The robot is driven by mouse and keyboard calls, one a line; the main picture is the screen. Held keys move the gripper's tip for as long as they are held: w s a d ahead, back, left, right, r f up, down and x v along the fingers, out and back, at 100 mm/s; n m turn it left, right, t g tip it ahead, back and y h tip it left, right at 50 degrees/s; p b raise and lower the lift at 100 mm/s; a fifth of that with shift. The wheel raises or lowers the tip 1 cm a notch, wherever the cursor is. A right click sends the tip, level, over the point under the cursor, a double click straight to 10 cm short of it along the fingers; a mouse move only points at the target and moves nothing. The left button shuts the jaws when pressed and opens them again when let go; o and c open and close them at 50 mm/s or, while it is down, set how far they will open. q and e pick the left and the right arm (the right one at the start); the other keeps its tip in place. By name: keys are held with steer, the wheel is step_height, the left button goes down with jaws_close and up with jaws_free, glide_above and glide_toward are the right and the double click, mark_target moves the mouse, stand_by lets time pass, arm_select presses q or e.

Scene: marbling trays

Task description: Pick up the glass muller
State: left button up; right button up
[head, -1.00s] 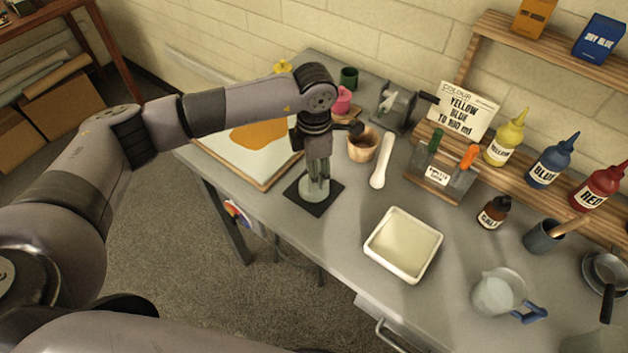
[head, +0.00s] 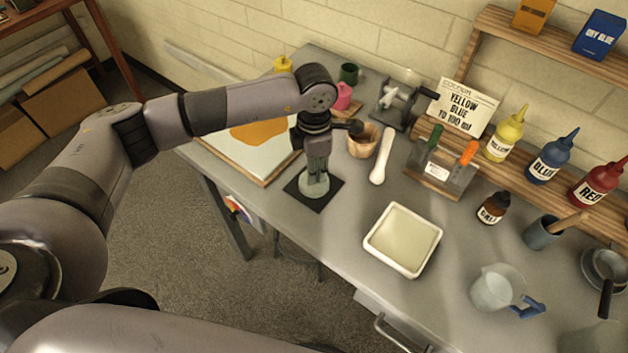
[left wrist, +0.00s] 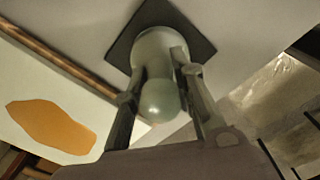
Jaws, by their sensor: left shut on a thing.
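The glass muller (head: 313,186) is a pale greenish piece with a wide round base and a narrower knob on top. It stands upright on a dark square mat (head: 327,198) near the table's front left edge. My left gripper (head: 318,172) points down over it and is shut on its upper part. In the left wrist view, the fingers of my left gripper (left wrist: 161,95) lie on both sides of the muller's rounded knob (left wrist: 159,101), with the dark mat (left wrist: 196,38) behind. Whether the base touches the mat is hard to tell. My right gripper is not in view.
A board with orange paint (head: 262,168) lies left of the mat. A white tray (head: 370,244), a jug (head: 494,291) and bottles (head: 548,161) are further right.

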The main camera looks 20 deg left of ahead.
arm_select(q)
steer(key=shift+w, duration=0.1)
jaws_close()
stand_by(0.3)
steer(key=shift+r, duration=0.1)
steer(key=shift+r, duration=0.6)
step_height(320, 180, up, 19)
steer(key=b, duration=0.4)
steer(key=shift+f, duration=0.15)
steer(key=shift+o, duration=1.9)
jaws_free()
jaws_close()
steer(key=shift+f, duration=0.1)
